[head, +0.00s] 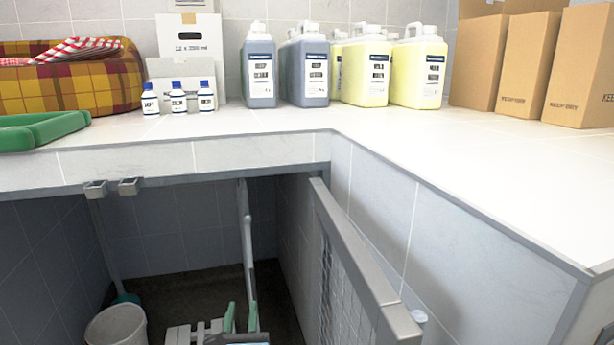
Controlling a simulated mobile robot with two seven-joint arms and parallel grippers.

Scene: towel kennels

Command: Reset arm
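My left gripper (241,318) shows at the bottom edge of the head view, low in the kennel opening under the counter. Its two green fingers point up and stand apart, with no object visible between them. Most of its body is cut off by the frame. My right gripper is not in view.
An open mesh gate (345,255) stands right of my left gripper. A bucket (117,325) is at lower left. The counter (270,150) above holds a green tray (42,130), plaid pet bed (70,80), small bottles (178,98), jugs (365,75) and cartons (580,70); its right part is clear.

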